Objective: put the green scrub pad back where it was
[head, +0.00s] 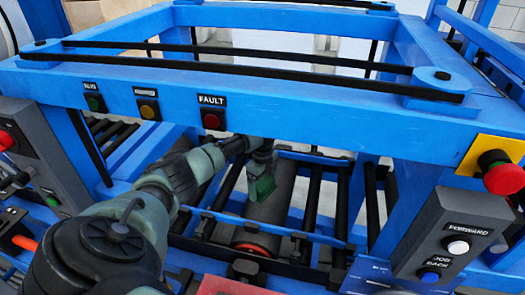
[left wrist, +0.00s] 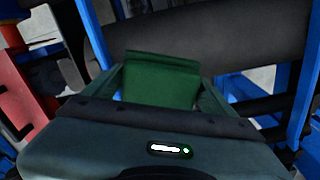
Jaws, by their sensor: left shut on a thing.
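The green scrub pad (head: 262,188) is in the jaws of my left gripper (head: 263,168), under the blue crossbeam of the machine. In the left wrist view the pad (left wrist: 160,72) shows between the two fingers, its far part sticking out past them. In the head view the pad overlaps the dark grey roller (head: 276,200). In the left wrist view the roller (left wrist: 250,30) lies just beyond the pad; I cannot tell whether they touch. My right gripper is not in view.
The blue crossbeam (head: 300,118), with a red FAULT button (head: 212,121), runs above my left gripper. Blue frame bars and dark rods surround the roller. A red emergency stop (head: 503,178) and the FORWARD control box (head: 440,240) stand at the right. A red panel (head: 245,286) is at the bottom.

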